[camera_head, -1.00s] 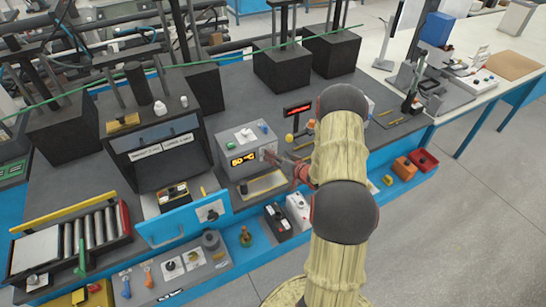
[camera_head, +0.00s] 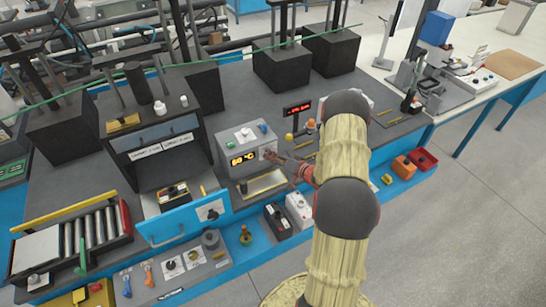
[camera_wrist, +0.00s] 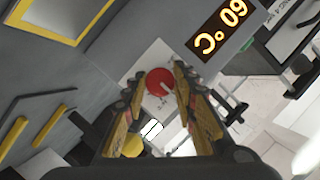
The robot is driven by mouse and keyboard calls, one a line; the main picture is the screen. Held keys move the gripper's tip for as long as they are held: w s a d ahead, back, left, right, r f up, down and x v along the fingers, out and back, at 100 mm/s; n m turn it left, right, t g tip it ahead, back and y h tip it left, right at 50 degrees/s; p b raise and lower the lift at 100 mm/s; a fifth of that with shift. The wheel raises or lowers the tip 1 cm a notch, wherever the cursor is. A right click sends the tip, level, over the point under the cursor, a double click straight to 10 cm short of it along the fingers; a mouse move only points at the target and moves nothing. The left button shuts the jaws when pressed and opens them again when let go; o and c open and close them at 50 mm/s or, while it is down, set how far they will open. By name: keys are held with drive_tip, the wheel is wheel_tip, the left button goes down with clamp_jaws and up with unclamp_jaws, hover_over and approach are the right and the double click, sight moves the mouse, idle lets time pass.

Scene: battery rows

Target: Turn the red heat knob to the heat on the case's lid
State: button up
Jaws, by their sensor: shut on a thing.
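The red heat knob (camera_wrist: 160,82) is round with a pale pointer mark. It sits on a white dial plate on the front of the grey heater box (camera_head: 232,141). My gripper (camera_wrist: 165,78) has its two fingers on opposite sides of the knob, shut on it. The lit orange display (camera_wrist: 218,28) beside it appears upside down in the wrist view and reads 60 °C. In the head view my gripper (camera_head: 272,157) is at the box's front right, and the knob is mostly hidden. A dark case (camera_head: 160,165) left of the box carries two white labels, too small to read surely.
A blue panel with a handle (camera_head: 166,232) stands in front of the case. A yellow-edged tray (camera_head: 263,185) lies below the heater box. A small red-lit display stand (camera_head: 297,110) is behind my gripper. Rollers (camera_head: 95,228) are at the far left.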

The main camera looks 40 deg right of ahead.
drive_tip(key=o, duration=1.2)
drive_tip(key=shift+c, duration=0.2)
drive_tip(key=v, duration=1.2)
